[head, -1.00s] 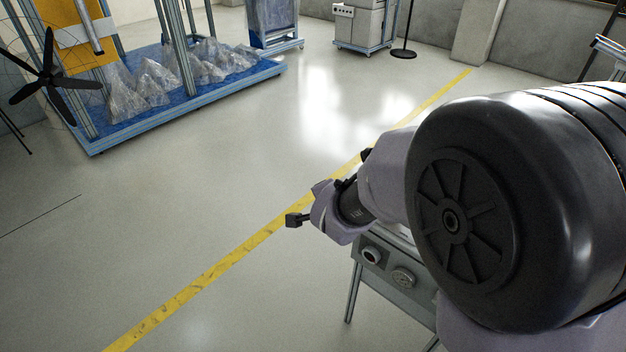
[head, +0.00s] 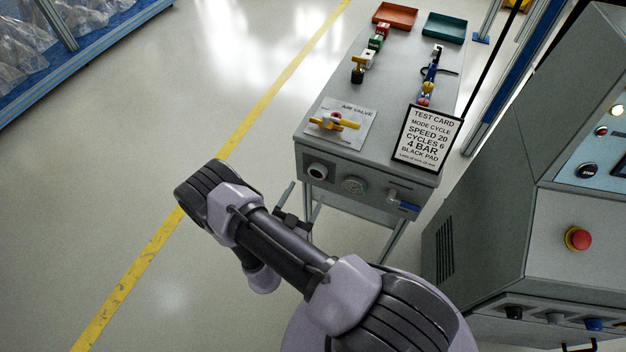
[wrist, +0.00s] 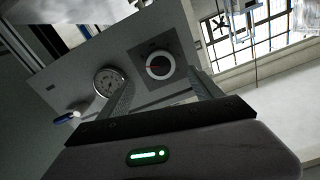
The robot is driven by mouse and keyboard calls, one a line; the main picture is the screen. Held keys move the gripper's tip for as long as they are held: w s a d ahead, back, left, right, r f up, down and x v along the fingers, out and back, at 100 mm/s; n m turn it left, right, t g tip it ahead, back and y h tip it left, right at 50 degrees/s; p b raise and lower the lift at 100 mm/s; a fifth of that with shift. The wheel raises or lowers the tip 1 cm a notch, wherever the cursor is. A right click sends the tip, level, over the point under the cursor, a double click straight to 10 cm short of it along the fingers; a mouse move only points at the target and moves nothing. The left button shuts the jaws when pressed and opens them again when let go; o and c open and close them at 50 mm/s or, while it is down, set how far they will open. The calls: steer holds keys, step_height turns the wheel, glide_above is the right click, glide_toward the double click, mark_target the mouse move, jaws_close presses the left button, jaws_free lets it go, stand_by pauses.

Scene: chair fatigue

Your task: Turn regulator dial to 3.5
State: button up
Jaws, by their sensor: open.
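The regulator dial (head: 317,171) is a round knob at the left end of the bench's grey front panel. In the wrist view the dial (wrist: 160,66) shows a pale ring, a dark plate and a red pointer mark; its numbers are too small to read. My gripper (head: 292,222) is in front of the panel, lower left of the dial in the head view. In the wrist view my gripper (wrist: 162,80) is open and empty, its fingers spread apart below the dial, which lies ahead between them. A round pressure gauge (head: 354,185) sits right of the dial; its reading is unclear.
A blue-handled valve (head: 405,204) juts from the panel's right. On the bench top (head: 372,88) are a yellow-handled air valve (head: 334,123), a test card (head: 430,139) reading "4 BAR", and red (head: 395,15) and green (head: 444,27) trays. A console (head: 565,200) stands right.

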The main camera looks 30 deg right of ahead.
mark_target(316, 174)
steer(key=b+x, duration=0.1)
steer(key=x, duration=0.6)
steer(key=shift+w+d+b, duration=0.2)
steer(key=shift+d+b, duration=0.05)
steer(key=shift+b, duration=0.15)
steer(key=c, duration=1.4)
